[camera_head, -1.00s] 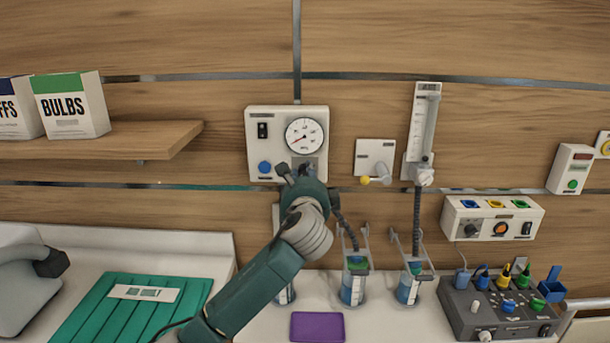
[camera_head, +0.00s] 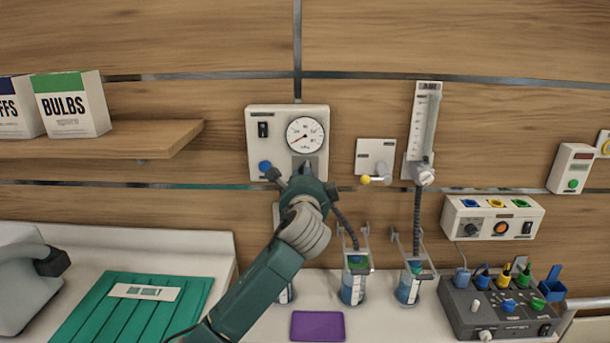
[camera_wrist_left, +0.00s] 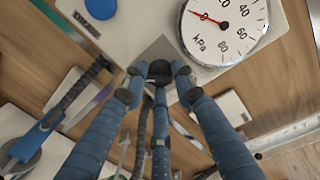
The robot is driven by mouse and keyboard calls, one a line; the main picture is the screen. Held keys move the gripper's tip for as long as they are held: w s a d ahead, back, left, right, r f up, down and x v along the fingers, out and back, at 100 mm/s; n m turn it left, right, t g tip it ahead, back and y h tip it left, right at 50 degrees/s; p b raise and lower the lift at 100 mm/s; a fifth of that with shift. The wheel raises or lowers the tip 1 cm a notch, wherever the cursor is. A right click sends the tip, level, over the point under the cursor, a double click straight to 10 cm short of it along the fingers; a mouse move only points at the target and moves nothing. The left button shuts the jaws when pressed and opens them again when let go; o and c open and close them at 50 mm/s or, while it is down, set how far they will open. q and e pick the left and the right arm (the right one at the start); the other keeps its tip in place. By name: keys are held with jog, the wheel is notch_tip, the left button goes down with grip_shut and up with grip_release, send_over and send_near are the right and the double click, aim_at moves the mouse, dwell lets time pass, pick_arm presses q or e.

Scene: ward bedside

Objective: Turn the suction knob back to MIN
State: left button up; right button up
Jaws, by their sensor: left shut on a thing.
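The suction regulator (camera_head: 256,146) is a white wall box with a round gauge (camera_head: 304,134), a black switch and a blue button. Its dark knob (camera_wrist_left: 160,69) sits below the gauge, on a grey patch, and is partly hidden by fingers. The gauge needle points to the low end of the scale; no MIN mark is readable. My left gripper (camera_head: 304,181) is at the lower edge of the box. In the wrist view its blue fingers (camera_wrist_left: 158,80) close around the knob. My right gripper is not in view.
A yellow-tipped wall outlet (camera_head: 375,158) and a flowmeter (camera_head: 425,120) are right of the regulator. Suction jars (camera_head: 353,287) stand below, near a purple pad (camera_head: 318,326). A shelf (camera_head: 130,138) with boxes juts out at left.

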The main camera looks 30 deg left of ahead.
pick_arm(q)
jog(key=o, duration=1.1)
jog(key=shift+f, duration=0.1)
jog(key=shift+o, duration=0.2)
jog(key=s+d+m+y+b, duration=0.1)
jog(key=s+d+m+b, duration=0.55)
jog(key=m, duration=0.65)
jog(key=s+d+f+n+g+h, duration=0.2)
jog(key=s+d+f+n+h, duration=0.1)
jog(key=f, duration=1.1)
jog(key=s+d+f+n+g+h+p, duration=0.1)
jog(key=f+n, duration=0.4)
jog(key=f, duration=1)
jog(key=s+d+g+h, duration=0.1)
jog(key=s+d, duration=0.1)
jog(key=shift+s+d+f+h, duration=0.15)
jog(key=shift+s+d+h, duration=0.1)
jog(key=shift+d+h, duration=0.15)
